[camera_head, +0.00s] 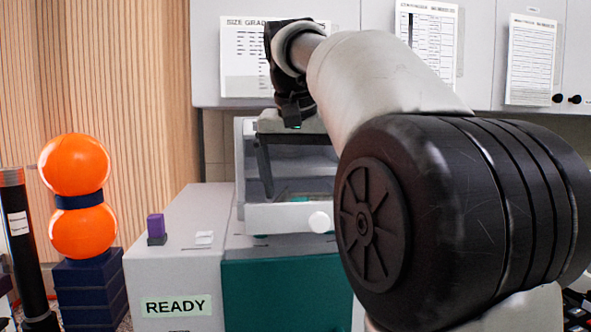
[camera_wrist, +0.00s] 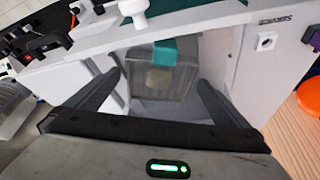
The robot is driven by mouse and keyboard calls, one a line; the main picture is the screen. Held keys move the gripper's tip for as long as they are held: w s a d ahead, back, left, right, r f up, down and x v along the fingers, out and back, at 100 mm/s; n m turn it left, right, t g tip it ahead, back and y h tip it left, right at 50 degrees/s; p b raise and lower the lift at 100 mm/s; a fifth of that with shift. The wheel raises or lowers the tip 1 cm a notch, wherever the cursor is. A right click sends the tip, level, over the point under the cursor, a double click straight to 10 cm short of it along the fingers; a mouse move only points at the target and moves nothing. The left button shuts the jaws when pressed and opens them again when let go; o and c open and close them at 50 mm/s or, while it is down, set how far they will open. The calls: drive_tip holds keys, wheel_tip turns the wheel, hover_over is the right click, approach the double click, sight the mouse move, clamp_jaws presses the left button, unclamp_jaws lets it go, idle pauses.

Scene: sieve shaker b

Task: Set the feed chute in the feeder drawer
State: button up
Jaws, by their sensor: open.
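The feeder drawer (camera_head: 275,218) is a pale open box with a white round knob (camera_head: 320,222), high on the machine. In the wrist view its knob (camera_wrist: 134,10) is at the top edge. A grey, see-through-looking piece (camera_wrist: 180,82) with a teal strip (camera_wrist: 165,50) lies inside the drawer; it may be the feed chute, but I cannot tell for certain. My gripper (camera_head: 301,182) points down over the drawer. In the wrist view its two dark fingers (camera_wrist: 158,80) stand wide apart, one on each side of the grey piece, with nothing visibly clamped. My arm hides the drawer's right part.
The machine's grey side (camera_head: 185,250) carries a READY sign (camera_head: 176,306) and a purple button (camera_head: 156,226). A stand with two orange balls (camera_head: 75,165) is at the left. Wall cabinets (camera_head: 485,50) with paper sheets hang behind my arm.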

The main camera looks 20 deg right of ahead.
drive_tip(key=p+v, duration=0.2)
drive_tip(key=v, duration=1)
drive_tip(key=shift+f, duration=0.1)
idle(0.8)
